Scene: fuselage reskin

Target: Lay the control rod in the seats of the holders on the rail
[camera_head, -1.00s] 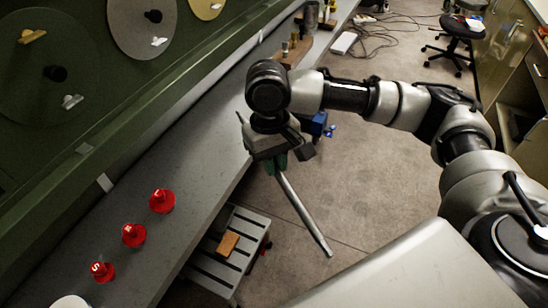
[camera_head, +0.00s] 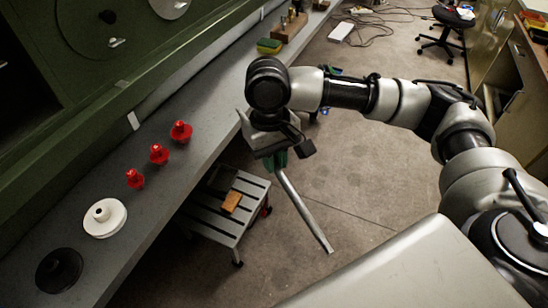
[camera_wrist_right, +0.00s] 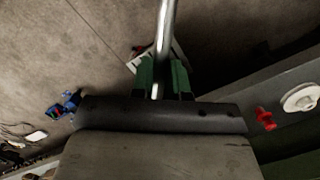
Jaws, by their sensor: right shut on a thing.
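The control rod (camera_head: 304,211) is a straight grey metal bar. My right gripper (camera_head: 278,162) is shut on it near its upper end, and the rod slants down and to the right over the open floor. In the right wrist view the rod (camera_wrist_right: 165,40) runs up from between the green fingers (camera_wrist_right: 162,80). The rail and its holders cannot be made out for certain in these frames. My left gripper is not in view.
A long grey bench (camera_head: 190,165) carries several red knobs (camera_head: 159,154), a white disc (camera_head: 104,217) and a black disc (camera_head: 59,271). A slatted step stool (camera_head: 212,212) with an orange block (camera_head: 231,201) stands beside the bench.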

